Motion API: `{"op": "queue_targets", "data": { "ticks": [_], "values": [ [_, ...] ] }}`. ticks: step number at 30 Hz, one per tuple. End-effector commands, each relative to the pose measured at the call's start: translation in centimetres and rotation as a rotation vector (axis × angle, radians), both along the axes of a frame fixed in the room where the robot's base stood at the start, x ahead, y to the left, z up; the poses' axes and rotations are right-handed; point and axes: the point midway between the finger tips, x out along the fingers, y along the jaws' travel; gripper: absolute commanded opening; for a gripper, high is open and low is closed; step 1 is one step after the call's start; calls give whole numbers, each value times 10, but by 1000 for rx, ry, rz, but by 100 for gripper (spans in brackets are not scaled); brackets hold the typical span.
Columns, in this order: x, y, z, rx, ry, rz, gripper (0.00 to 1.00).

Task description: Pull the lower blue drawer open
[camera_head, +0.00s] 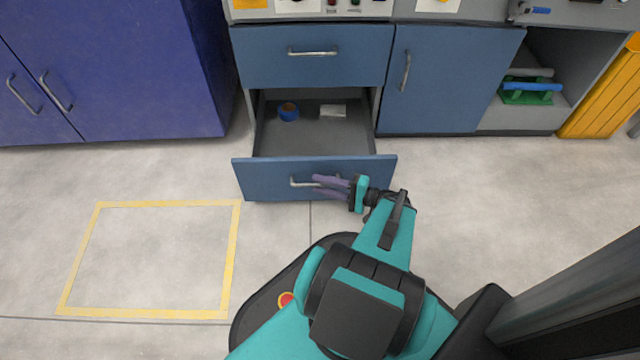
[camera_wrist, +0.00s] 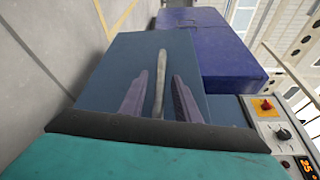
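The lower blue drawer (camera_head: 260,180) stands pulled out from the cabinet, and its inside shows. Its grey bar handle (camera_head: 299,183) is on the front panel. My gripper (camera_head: 317,185) is at the handle's right part, with its purple fingers pointing left. In the wrist view, the handle (camera_wrist: 160,80) runs between the two fingers of my gripper (camera_wrist: 160,92), with a gap on each side. The gripper is open and holds nothing. The wrist view also shows the blue drawer front (camera_wrist: 125,70) behind the fingers.
A blue tape roll (camera_head: 288,112) and a pale block (camera_head: 333,110) lie in the drawer. The upper blue drawer (camera_head: 270,55) and the door (camera_head: 440,75) beside it are shut. A dark blue cupboard (camera_head: 120,70) stands at left. The floor by the yellow outline (camera_head: 170,203) is clear.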

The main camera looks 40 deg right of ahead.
Motion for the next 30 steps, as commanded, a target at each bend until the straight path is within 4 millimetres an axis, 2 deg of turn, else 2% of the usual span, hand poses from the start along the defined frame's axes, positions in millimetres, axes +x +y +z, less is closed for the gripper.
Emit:
{"op": "queue_targets", "data": {
  "ticks": [30],
  "values": [
    [-92,-48,9,0,0,-1,29]
  ]
}}
